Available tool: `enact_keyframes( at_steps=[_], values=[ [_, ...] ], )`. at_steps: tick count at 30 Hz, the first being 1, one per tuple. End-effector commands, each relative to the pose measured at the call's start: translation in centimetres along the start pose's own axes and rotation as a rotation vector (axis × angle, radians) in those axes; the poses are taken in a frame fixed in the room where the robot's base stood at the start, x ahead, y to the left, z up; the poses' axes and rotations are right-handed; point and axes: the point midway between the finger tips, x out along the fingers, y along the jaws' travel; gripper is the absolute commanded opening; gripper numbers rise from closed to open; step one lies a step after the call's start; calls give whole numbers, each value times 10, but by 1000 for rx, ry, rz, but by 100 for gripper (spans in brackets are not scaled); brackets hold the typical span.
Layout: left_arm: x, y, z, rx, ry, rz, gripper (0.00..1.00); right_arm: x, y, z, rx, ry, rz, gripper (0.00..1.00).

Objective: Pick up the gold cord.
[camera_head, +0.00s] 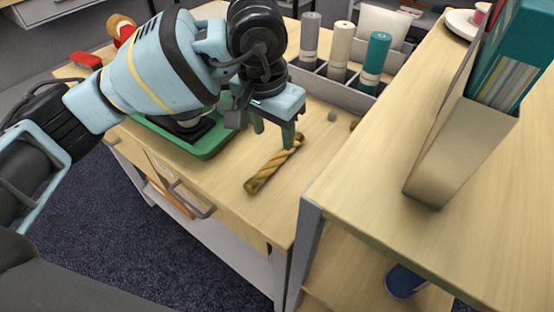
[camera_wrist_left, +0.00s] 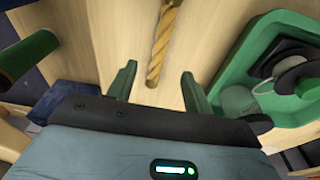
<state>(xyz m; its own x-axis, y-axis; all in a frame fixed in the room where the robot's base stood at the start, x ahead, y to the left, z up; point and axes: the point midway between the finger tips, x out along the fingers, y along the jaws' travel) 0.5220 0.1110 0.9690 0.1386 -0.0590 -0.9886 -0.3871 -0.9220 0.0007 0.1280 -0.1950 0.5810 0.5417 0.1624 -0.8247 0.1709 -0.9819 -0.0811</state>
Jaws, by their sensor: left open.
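The gold cord (camera_head: 274,165) is a twisted, rod-like piece lying on the light wooden tabletop, slanting from lower left to upper right in the head view. My left gripper (camera_head: 273,137) is just above its upper end, with green fingers pointing down. In the left wrist view the cord (camera_wrist_left: 161,48) runs down between the two spread fingertips (camera_wrist_left: 158,80), with space on both sides. The left gripper is open and holds nothing. Whether the fingers reach down to the cord's height is hard to tell. My right gripper is not in view.
A green tray (camera_head: 213,145) with dark items lies left of the cord. A grey divided box with upright rolls (camera_head: 340,50) stands behind. A small grey piece (camera_head: 332,116) lies nearby. A higher wooden surface (camera_head: 400,150) with a file holder (camera_head: 445,150) rises at the right.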

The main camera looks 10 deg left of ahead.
Motion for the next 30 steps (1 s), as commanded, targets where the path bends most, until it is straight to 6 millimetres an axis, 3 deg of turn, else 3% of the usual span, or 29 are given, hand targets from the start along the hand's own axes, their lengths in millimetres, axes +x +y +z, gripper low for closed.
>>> enact_keyframes(
  at_steps=[4,11,21,30],
  values=[
    [16,0,1,0,-3,0,51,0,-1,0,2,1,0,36],
    [24,0,1,0,-3,0,51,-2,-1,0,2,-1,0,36],
    [65,0,3,0,-1,0,51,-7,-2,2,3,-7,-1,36],
    [70,0,3,0,-1,0,51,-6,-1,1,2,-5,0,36]
  ],
)
